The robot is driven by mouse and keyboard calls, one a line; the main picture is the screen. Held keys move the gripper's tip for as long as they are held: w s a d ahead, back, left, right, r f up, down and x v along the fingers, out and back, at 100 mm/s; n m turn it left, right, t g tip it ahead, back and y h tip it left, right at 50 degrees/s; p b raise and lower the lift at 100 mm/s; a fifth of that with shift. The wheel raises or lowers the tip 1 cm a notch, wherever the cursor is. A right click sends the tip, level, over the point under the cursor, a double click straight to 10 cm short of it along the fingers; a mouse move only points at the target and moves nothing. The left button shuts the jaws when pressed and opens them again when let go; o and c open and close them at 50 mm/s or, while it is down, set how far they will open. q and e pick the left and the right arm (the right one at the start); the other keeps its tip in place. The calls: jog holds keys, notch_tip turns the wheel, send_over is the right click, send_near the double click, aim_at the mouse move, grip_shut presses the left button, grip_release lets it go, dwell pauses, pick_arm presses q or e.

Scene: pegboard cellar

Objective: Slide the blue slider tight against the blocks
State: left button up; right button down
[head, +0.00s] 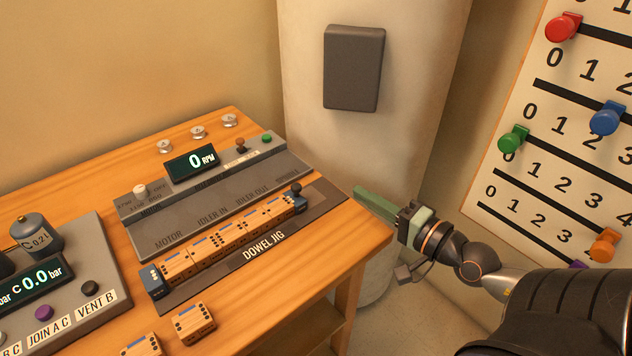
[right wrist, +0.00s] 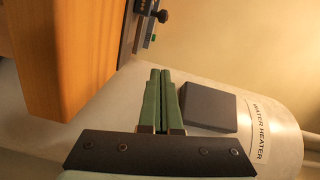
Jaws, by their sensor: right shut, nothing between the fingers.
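The blue slider (head: 298,201), with a dark round knob on top, sits at the right end of the dowel jig (head: 322,205). A row of wooden blocks (head: 228,237) with blue marks lies in the jig. A dark blue end piece (head: 152,280) stands at the row's left end. The slider appears close to the last block; I cannot tell whether they touch. My right gripper (head: 360,192) is shut and empty, off the table's right edge, to the right of the slider. Its green fingers are together in the right wrist view (right wrist: 160,75). My left gripper is not in view.
Loose wooden blocks (head: 193,323) lie in front of the jig. A grey motor panel (head: 125,205) stands behind it, a gauge panel (head: 100,250) at left. A white water heater (head: 300,60) and a pegboard (head: 560,150) with coloured knobs stand beyond the table.

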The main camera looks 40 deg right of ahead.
aim_at(295, 196)
jog(key=shift+w+a+r+p, duration=0.15)
jog(key=shift+w+p, duration=0.2)
jog(key=shift+w, duration=0.55)
jog(key=w, duration=0.2)
jog(key=w+p, duration=0.1)
jog(key=w, duration=0.1)
jog(key=w+a, duration=0.1)
jog(key=w, duration=0.1)
jog(key=shift+f+p, duration=0.2)
jog(key=shift+p, duration=0.2)
jog(key=a, duration=0.1)
jog(key=a+p, duration=0.1)
jog(key=shift+w+a+f, duration=0.25)
jog(key=shift+w+a, duration=0.05)
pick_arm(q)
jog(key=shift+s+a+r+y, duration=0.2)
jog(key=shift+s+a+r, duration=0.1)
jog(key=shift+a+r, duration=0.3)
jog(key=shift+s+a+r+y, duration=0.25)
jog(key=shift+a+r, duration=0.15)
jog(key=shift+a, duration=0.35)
pick_arm(e)
jog(key=shift+a+f, duration=0.25)
jog(key=shift+a, duration=0.45)
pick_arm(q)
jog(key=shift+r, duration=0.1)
